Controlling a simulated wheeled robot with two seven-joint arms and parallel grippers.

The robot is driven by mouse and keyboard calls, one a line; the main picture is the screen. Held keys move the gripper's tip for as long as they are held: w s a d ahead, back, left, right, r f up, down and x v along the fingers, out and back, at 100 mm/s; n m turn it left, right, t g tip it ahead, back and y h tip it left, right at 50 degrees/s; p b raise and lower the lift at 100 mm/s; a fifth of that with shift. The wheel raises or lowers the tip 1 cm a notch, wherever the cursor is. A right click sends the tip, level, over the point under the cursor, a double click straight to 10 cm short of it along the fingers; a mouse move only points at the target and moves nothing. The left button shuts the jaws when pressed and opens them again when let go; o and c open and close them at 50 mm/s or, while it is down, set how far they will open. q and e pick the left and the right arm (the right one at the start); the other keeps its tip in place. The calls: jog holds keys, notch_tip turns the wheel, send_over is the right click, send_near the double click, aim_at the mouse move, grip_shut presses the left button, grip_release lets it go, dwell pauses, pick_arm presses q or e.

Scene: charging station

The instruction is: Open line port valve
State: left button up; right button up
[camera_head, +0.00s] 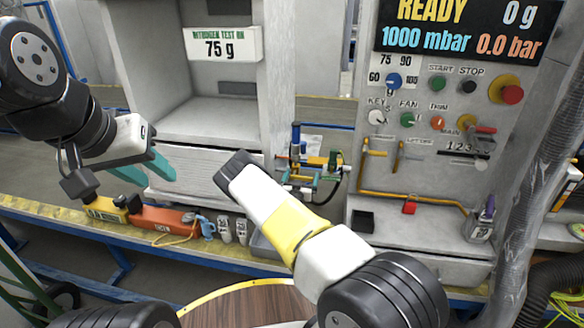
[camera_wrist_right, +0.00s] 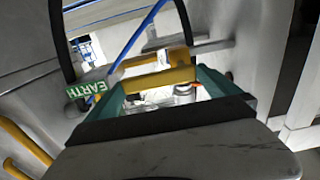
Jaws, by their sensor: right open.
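A small assembly of blue, yellow and teal pipes and fittings (camera_head: 312,172) stands at the back of the bench between the two cabinets. I cannot pick out the line port valve in it for certain. In the right wrist view, the teal fingers of my right gripper (camera_wrist_right: 162,82) are apart, with a yellow bar (camera_wrist_right: 158,79) across the gap. A metal cylinder (camera_wrist_right: 184,92) with an orange part shows beyond; I cannot tell whether the fingers touch anything. In the head view my right arm's end reaches just left of the assembly. My left gripper (camera_head: 144,172) is open and empty above the bench.
A control panel (camera_head: 447,120) with knobs and a red button stands at right, with yellow pipes below. A green EARTH label (camera_wrist_right: 86,89) and a blue tube (camera_wrist_right: 138,36) are close to my right gripper. An orange tool (camera_head: 165,219) lies on the bench's front left.

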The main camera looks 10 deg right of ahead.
jog(key=c, duration=1.9)
jog(key=shift+f+m, duration=0.1)
jog(key=shift+m, duration=0.2)
jog(key=m, duration=0.2)
jog(key=f+m, duration=0.1)
jog(key=shift+d+f+m, duration=0.1)
jog(key=shift+d+m, duration=0.05)
jog(key=shift+m, duration=0.25)
jog(key=m, duration=0.1)
jog(key=f+m, duration=0.1)
jog(key=m, duration=0.2)
jog(key=shift+a+f+m, duration=0.25)
jog(key=shift+m, duration=0.05)
jog(key=shift+w+a+f+m, duration=0.15)
jog(key=shift+a+f+m, duration=0.2)
jog(key=shift+m, duration=1.15)
jog(key=shift+w+a+f+m, duration=0.25)
jog(key=shift+a+m, duration=0.15)
jog(key=shift+m, duration=1.1)
jog(key=shift+w+a+f+m, duration=0.1)
jog(key=shift+a+f+m, duration=0.25)
jog(key=shift+m, duration=1.15)
jog(key=shift+a, duration=0.1)
